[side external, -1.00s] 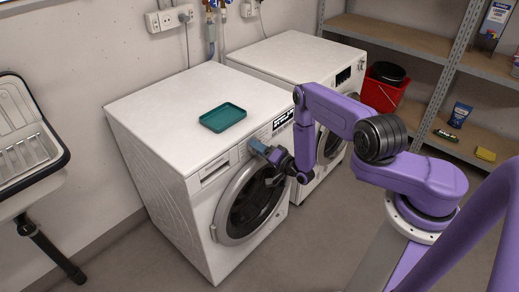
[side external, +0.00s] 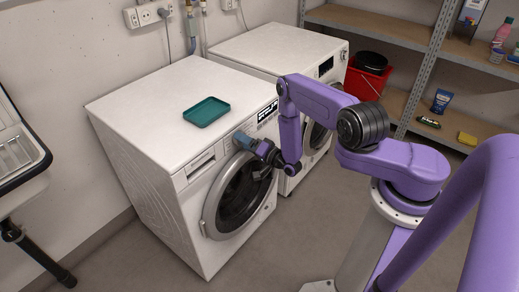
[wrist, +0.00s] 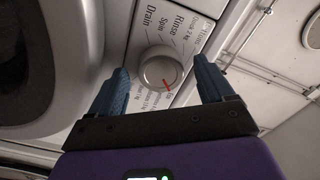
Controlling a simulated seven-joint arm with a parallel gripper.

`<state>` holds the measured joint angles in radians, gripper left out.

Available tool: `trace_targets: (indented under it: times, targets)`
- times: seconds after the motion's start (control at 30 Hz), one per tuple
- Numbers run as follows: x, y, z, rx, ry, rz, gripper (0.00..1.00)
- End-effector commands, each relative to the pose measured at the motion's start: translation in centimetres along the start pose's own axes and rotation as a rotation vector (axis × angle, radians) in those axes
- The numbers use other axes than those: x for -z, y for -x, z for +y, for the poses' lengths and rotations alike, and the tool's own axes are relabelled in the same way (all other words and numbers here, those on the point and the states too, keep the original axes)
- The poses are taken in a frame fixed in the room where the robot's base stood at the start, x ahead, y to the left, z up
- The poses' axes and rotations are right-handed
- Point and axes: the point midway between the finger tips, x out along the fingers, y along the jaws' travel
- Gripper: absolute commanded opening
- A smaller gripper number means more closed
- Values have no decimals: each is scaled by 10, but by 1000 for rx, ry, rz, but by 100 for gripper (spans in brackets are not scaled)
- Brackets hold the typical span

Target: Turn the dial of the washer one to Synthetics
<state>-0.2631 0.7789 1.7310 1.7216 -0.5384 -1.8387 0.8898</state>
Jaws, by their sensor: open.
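The round silver dial (wrist: 161,70) is on the white panel of the nearer front-loading machine (side external: 150,150). Its red pointer mark points to the lower right in the wrist view, toward a small label that seems to read "Eco". "Drain", "Spin", "Rinse" and "Quick 2 kg" labels arc above it; I cannot read a Synthetics label. My gripper (wrist: 161,68) is open, with one blue finger on each side of the dial and visible gaps to it. In the side view my gripper (side external: 242,139) is at the panel and hides the dial.
The round door (side external: 240,190) is below the panel. A green tray (side external: 206,112) lies on top of the machine. A second white machine (side external: 280,48) stands behind to the right. A red bucket (side external: 366,82) and shelves are farther right. The floor in front is clear.

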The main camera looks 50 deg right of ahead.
Motion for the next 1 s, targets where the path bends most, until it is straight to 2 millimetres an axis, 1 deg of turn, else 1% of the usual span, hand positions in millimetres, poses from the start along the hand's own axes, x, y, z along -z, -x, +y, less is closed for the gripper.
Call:
trace_targets:
  times: [0.17, 0.4, 0.5, 0.8, 1.0]
  targets:
    - [1, 25, 1, -6, -4, 3, 81]
    - [1, 75, 2, -8, -4, 5, 81]
    - [1, 93, 2, -9, -5, 6, 81]
    - [1, 139, 2, -9, -7, 6, 81]
    - [1, 159, 2, -10, -5, 4, 81]
